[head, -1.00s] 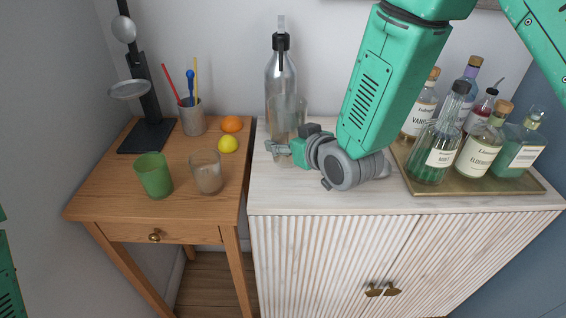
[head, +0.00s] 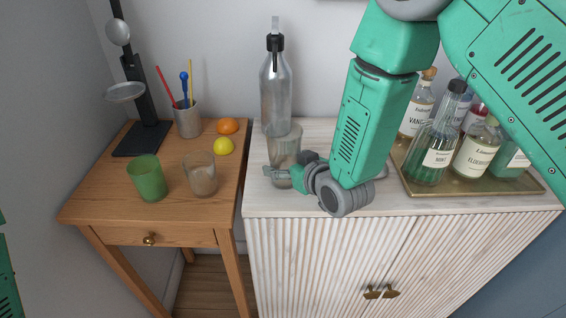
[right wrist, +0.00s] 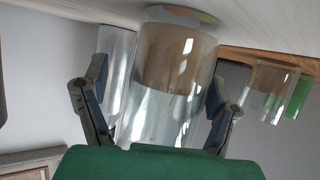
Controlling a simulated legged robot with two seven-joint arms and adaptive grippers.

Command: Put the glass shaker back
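The glass shaker (head: 284,146), a clear tumbler-like cup, stands upright on the pale cabinet top, in front of a tall grey glass bottle. In the right wrist view the shaker (right wrist: 168,85) fills the middle, between the two dark fingers. My right gripper (head: 284,174) is around its lower part. The wrist view shows a gap between the left-hand finger and the glass, while the right-hand finger is close to or touching it, so the gripper (right wrist: 160,82) looks open. My left gripper is out of view.
The tall bottle (head: 276,95) stands close behind. A brass tray (head: 470,190) with several labelled bottles is at the right. The wooden side table (head: 110,190) holds a green glass (head: 147,180), a clear glass (head: 201,178), a lemon (head: 224,146) and an orange (head: 228,126).

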